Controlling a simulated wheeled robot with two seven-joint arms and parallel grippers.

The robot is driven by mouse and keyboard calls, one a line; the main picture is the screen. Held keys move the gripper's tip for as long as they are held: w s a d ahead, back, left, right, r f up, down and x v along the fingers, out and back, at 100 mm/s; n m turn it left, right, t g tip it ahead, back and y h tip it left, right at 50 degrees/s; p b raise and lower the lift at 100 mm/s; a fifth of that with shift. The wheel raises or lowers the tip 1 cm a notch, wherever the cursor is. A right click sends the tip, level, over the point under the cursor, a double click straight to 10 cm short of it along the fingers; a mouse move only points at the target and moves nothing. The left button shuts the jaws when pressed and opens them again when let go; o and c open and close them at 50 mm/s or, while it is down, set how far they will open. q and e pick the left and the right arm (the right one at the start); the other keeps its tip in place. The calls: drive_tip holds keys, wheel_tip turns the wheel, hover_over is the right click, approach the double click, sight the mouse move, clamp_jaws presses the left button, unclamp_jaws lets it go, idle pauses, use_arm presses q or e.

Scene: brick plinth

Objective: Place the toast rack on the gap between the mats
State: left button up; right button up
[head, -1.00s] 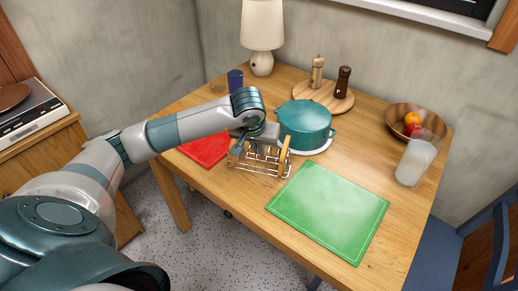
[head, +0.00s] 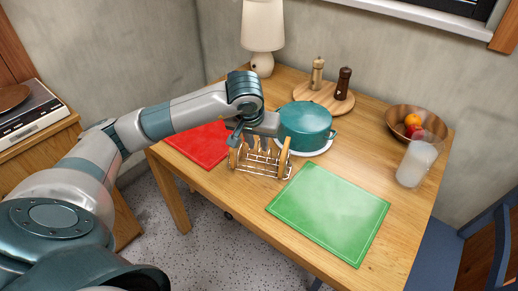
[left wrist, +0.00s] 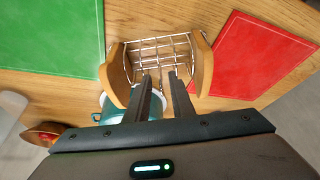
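The toast rack (head: 262,163), a wire frame with two wooden ends, stands upright on bare table between the red mat (head: 198,147) and the green mat (head: 330,212). In the left wrist view the rack (left wrist: 160,52) also lies between the green mat (left wrist: 50,35) and the red mat (left wrist: 262,58). My left gripper (head: 250,142) is just above and behind the rack. In the left wrist view its two fingers (left wrist: 162,80) are apart with nothing held between them. My right gripper is not in view.
A teal pot (head: 305,125) on a white trivet stands close behind the rack. A milky glass (head: 415,160) and a wooden fruit bowl (head: 400,115) are at the right. A round board (head: 325,97) with two mills and a lamp (head: 262,30) stand at the back.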

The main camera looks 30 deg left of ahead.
use_arm(q)
drive_tip(key=v, duration=0.6)
drive_tip(key=shift+s+r, duration=0.2)
drive_tip(key=shift+r, duration=0.15)
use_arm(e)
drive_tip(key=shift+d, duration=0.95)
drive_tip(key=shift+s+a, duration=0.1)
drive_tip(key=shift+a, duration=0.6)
